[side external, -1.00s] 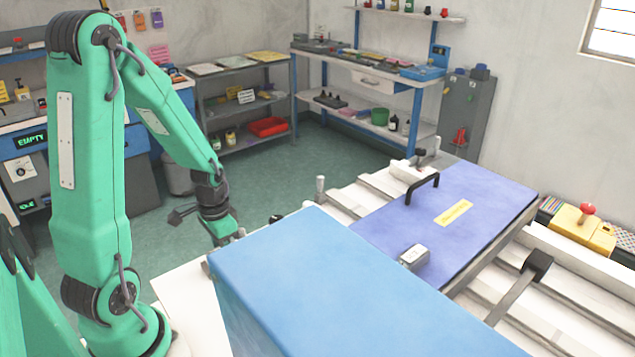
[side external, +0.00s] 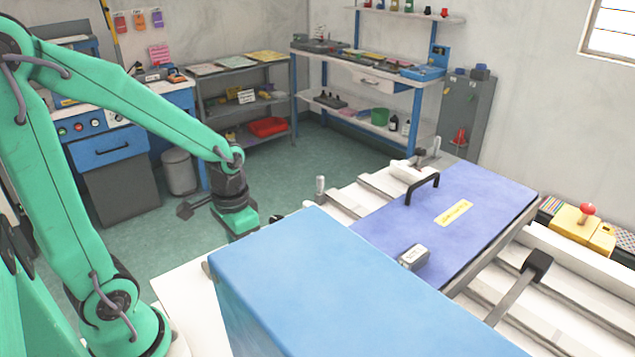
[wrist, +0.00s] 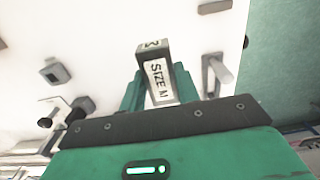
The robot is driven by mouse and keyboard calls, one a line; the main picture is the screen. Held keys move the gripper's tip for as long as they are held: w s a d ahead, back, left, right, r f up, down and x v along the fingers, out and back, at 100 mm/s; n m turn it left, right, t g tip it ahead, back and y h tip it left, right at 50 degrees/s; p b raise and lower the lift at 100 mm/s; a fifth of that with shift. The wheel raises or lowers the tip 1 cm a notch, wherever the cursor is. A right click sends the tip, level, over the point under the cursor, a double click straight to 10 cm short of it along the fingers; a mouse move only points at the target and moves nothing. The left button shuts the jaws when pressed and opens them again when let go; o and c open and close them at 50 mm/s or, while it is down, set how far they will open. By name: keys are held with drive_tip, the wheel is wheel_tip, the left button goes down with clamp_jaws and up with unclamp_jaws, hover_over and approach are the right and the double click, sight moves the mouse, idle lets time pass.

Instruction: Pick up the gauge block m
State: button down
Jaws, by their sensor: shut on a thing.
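The gauge block m (wrist: 158,80) is a grey block with a white "SIZE M" label and an "M" on its end. In the wrist view it stands between the green fingers of my gripper (wrist: 156,88), which are shut on it. It looks larger and nearer than the pieces on the white table (wrist: 110,35) below. In the side view my gripper (side external: 238,222) is beyond the big blue box, its fingertips and the block hidden there.
A large blue box (side external: 330,275) stands in front of my gripper. A purple plate (side external: 475,215) with a black handle lies to the right. In the wrist view, a grey block (wrist: 55,70) and a grey post (wrist: 216,75) stand on the table.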

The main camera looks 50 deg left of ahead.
drive_tip(key=shift+d+r, duration=0.5)
drive_tip(key=shift+d, duration=0.3)
drive_tip(key=shift+r, duration=0.15)
